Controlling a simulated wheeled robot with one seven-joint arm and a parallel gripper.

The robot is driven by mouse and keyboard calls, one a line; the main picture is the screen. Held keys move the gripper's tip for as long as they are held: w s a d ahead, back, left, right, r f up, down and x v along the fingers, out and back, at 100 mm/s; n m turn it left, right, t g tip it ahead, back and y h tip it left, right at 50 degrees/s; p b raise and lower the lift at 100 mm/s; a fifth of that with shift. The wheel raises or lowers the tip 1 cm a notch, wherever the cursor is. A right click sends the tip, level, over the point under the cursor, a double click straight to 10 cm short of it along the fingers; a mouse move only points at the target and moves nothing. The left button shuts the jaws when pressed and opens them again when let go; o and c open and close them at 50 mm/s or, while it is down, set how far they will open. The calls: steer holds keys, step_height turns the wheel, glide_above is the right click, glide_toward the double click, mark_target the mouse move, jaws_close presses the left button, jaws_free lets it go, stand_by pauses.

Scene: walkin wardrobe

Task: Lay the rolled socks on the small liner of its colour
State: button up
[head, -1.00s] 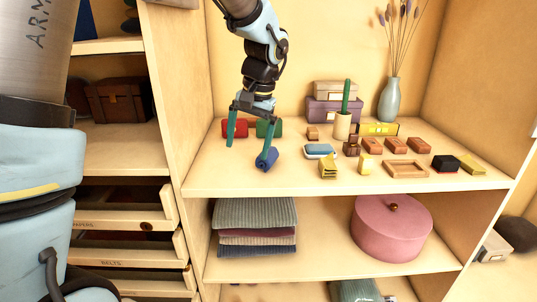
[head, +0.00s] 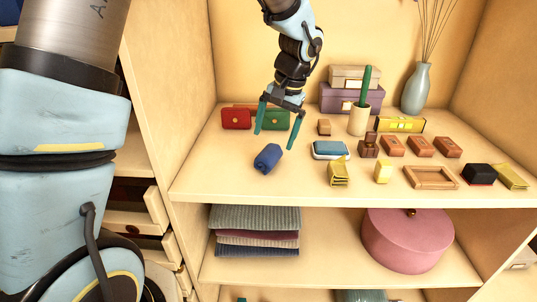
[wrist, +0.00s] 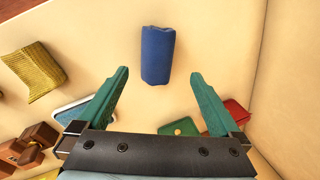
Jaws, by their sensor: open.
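The rolled socks are a dark blue roll (head: 267,157) lying on the upper shelf toward its front left. They also show in the wrist view (wrist: 158,55), beyond my fingertips. My gripper (head: 278,139) is open and empty, with its two teal fingers pointing down behind and above the roll. In the wrist view the roll lies between the lines of the fingers but ahead of their tips, apart from both. A small flat piece with a blue top and pale rim (head: 331,150) lies right of the roll; it looks like the blue liner. In the wrist view my left finger partly hides it.
Red (head: 236,118) and green (head: 274,119) pouches stand behind my gripper. Yellow folded pieces (head: 339,173), brown blocks (head: 392,146), a wooden frame (head: 431,178) and a black-and-red block (head: 479,174) crowd the right. A cup (head: 359,121) holds a tall green stick. The shelf's front left is clear.

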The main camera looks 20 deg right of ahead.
mark_target(271, 148)
steer(key=shift+p+x, duration=1.05)
steer(key=shift+x, duration=2.05)
steer(key=shift+d, duration=0.15)
